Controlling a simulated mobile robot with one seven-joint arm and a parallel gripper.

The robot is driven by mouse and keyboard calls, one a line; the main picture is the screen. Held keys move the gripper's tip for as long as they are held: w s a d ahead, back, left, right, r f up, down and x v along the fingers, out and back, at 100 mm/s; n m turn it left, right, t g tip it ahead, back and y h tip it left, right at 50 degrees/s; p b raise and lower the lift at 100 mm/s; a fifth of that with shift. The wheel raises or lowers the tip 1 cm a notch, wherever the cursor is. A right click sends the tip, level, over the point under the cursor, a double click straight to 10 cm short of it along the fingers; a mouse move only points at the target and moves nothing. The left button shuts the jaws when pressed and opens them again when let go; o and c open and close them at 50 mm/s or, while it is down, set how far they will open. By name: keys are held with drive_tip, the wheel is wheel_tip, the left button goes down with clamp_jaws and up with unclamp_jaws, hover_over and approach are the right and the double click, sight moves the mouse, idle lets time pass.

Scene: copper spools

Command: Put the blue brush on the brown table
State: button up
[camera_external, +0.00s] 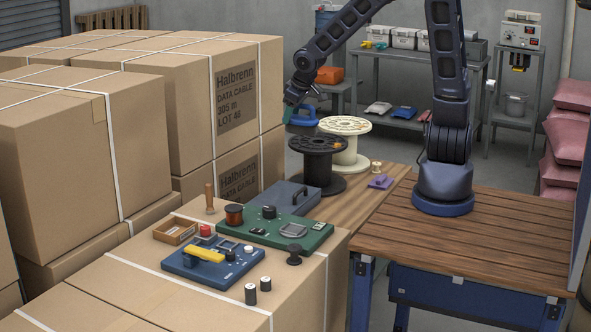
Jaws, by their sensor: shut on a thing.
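My gripper (290,108) is at the upper middle, reaching left from the arm and pointing down. It is shut on the blue brush (304,118), which shows as a small blue shape beside the fingertips, above and left of the black spool. Its bristles and the exact grip are too small to tell. A brown wooden table (500,235) stands at the right, with my arm's base on it. A lighter brown wooden surface (352,212) adjoins it on the left, under the spools.
A black spool (318,165) and a cream spool (344,140) stand close below the gripper. A purple object (380,182) lies near my base. Stacked cartons (75,150) rise at left. Blue (212,262) and green (275,230) panels lie on a front carton. The right tabletop's front is clear.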

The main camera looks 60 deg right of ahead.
drive_tip(key=shift+r, duration=1.3)
drive_tip(key=w+a+r+n+y, duration=0.1)
drive_tip(key=w+a+r+n, duration=0.1)
drive_tip(key=a, duration=1)
drive_tip(key=w+a+r+n, duration=0.1)
drive_tip(key=a+r, duration=0.1)
drive_tip(key=a, duration=1)
drive_tip(key=w+a+r+n+y, duration=0.1)
drive_tip(key=w+a+r+n, duration=0.1)
drive_tip(key=a, duration=1)
drive_tip(key=n+y, duration=0.2)
drive_tip(key=n, duration=0.2)
hover_over(192, 328)
wheel_tip(192, 328, down, 6)
drive_tip(key=f, duration=0.1)
wheel_tip(192, 328, down, 24)
drive_tip(key=shift+d+f, duration=0.1)
